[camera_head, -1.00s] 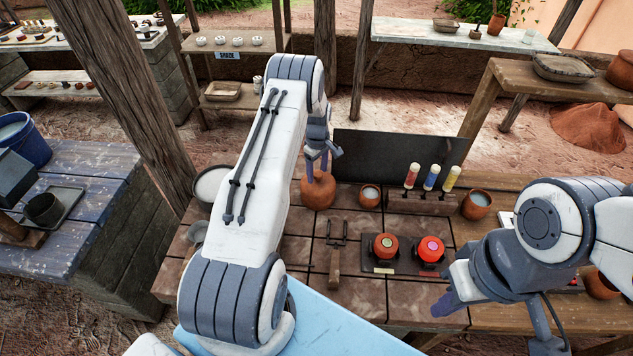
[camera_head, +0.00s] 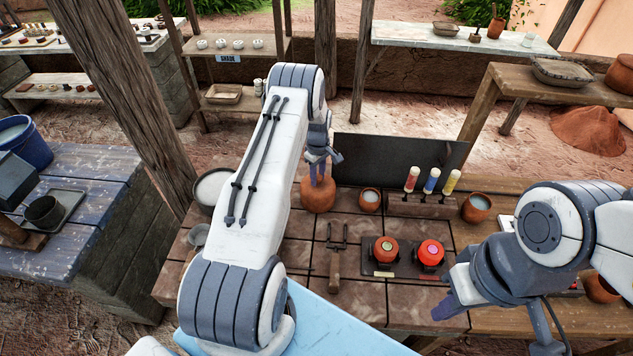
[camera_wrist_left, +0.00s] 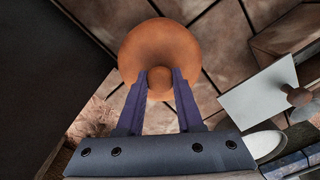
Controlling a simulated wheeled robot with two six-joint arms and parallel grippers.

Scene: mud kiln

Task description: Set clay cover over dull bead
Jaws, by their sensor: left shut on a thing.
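The clay cover (camera_head: 318,196) is a round orange-brown dome at the back of the tiled bench, left of a small cup. In the left wrist view the cover (camera_wrist_left: 160,45) has a small round knob. My left gripper (camera_head: 320,178) points down on it, its fingers (camera_wrist_left: 160,80) shut on the knob. I cannot tell any gap under the cover. Two round orange-red pieces sit on dark stands at mid-bench: the left one (camera_head: 386,246) is duller with a pale greenish centre, the right one (camera_head: 431,251) glows bright red. My right gripper (camera_head: 447,300) hangs at the front right; its fingertips are unclear.
A forked tool (camera_head: 336,262) lies left of the stands. A small cup (camera_head: 369,198), a rack (camera_head: 422,204) of coloured vials and another cup (camera_head: 476,207) stand behind them. A dark panel (camera_head: 400,158) rises at the back. Bowls (camera_head: 212,186) sit at the left edge.

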